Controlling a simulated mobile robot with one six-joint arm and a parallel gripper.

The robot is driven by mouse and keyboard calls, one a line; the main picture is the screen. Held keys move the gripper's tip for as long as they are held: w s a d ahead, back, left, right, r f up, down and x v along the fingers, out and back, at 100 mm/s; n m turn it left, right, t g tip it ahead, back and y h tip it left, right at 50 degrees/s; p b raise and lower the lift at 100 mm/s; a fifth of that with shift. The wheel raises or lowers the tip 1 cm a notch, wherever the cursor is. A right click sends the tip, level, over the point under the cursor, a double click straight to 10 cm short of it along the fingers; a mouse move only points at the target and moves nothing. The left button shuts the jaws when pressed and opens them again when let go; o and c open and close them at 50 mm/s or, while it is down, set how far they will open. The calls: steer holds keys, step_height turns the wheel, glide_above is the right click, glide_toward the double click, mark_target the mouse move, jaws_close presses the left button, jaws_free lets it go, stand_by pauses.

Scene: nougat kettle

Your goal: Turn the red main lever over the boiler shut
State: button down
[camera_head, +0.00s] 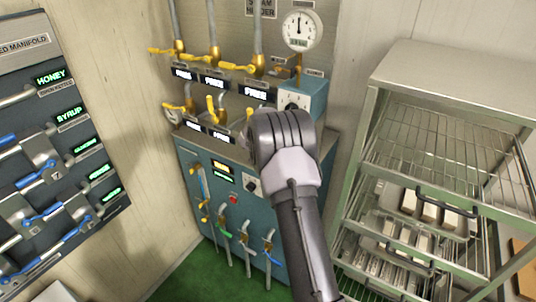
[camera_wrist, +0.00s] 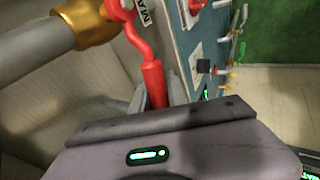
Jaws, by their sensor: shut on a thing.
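The red main lever (camera_wrist: 136,40) is in the wrist view. It runs from its pivot beside a brass valve fitting (camera_wrist: 88,22) on a thick grey pipe (camera_wrist: 35,50), bends, and ends in a thick red grip. My gripper (camera_wrist: 154,92) is shut on this grip, with a grey finger on each side. A label plate partly reading "MA" (camera_wrist: 143,14) lies beside the lever. In the head view the teal boiler cabinet (camera_head: 208,158) stands behind my arm, which hides the lever and my fingers.
Several yellow valve levers (camera_head: 228,66) and a round gauge (camera_head: 302,30) are on the panel above the cabinet. A manifold panel with blue levers (camera_head: 42,160) is on the left. A metal rack (camera_head: 445,80) with wire shelves stands close on the right. Green floor (camera_head: 200,270) shows below.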

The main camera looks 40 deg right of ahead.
steer(key=shift+s+d+f+n+g+h+p, duration=0.15)
steer(key=shift+f+g+p, duration=0.1)
steer(key=shift+f+g, duration=0.25)
steer(key=shift+s+a+f+n+g+h+p, duration=0.15)
steer(key=shift+f+g+p, duration=0.1)
steer(key=shift+f+g, duration=0.25)
steer(key=shift+d, duration=0.1)
steer(key=c, duration=1.6)
jaws_free()
steer(key=shift+s+r, duration=0.1)
steer(key=p+v, duration=0.1)
steer(key=v, duration=1.6)
steer(key=shift+r, duration=0.15)
steer(key=shift+a, duration=0.2)
